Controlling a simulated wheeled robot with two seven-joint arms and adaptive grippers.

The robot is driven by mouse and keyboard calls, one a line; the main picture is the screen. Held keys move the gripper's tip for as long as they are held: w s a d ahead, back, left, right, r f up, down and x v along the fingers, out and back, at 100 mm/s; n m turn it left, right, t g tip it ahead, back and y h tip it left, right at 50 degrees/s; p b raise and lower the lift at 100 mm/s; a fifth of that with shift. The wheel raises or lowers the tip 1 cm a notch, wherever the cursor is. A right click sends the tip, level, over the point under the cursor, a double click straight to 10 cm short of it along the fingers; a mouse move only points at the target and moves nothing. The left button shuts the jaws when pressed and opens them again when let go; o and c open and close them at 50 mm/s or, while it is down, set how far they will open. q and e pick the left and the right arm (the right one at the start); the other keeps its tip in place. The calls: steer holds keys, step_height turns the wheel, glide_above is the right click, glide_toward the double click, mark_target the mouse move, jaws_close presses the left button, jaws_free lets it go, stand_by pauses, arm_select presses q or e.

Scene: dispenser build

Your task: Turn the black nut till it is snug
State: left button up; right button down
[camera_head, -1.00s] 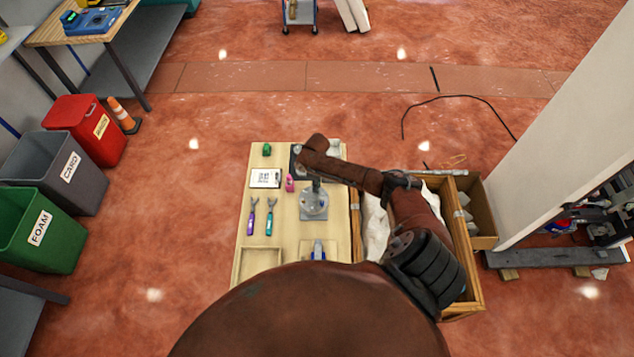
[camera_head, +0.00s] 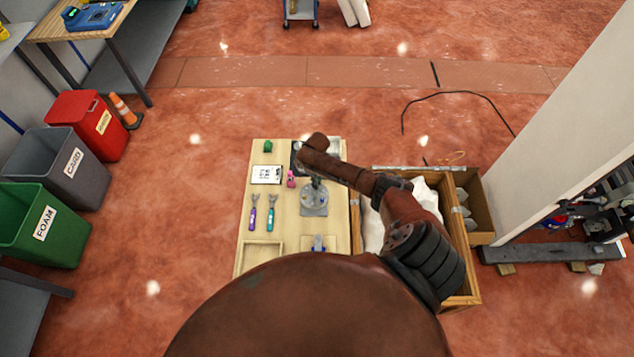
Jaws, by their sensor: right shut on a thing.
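The grey dispenser fixture (camera_head: 314,203) stands on the light wooden board (camera_head: 284,226), on its square base. My right arm comes in from the right and reaches over the board. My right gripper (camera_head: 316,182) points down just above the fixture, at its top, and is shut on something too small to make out. The black nut cannot be told apart here; the gripper and wrist cover that spot. My left gripper is not in view.
On the board lie a purple-handled tool (camera_head: 253,218), a teal-handled tool (camera_head: 271,218), a printed card (camera_head: 266,174), a green piece (camera_head: 267,146) and a pink piece (camera_head: 291,179). A wooden crate (camera_head: 474,282) with white material stands close on the right. Bins stand far left.

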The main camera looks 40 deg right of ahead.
steer(key=c, duration=1.9)
jaws_free()
steer(key=shift+c, duration=0.2)
steer(key=shift+r, duration=0.1)
step_height(320, 180, up, 12)
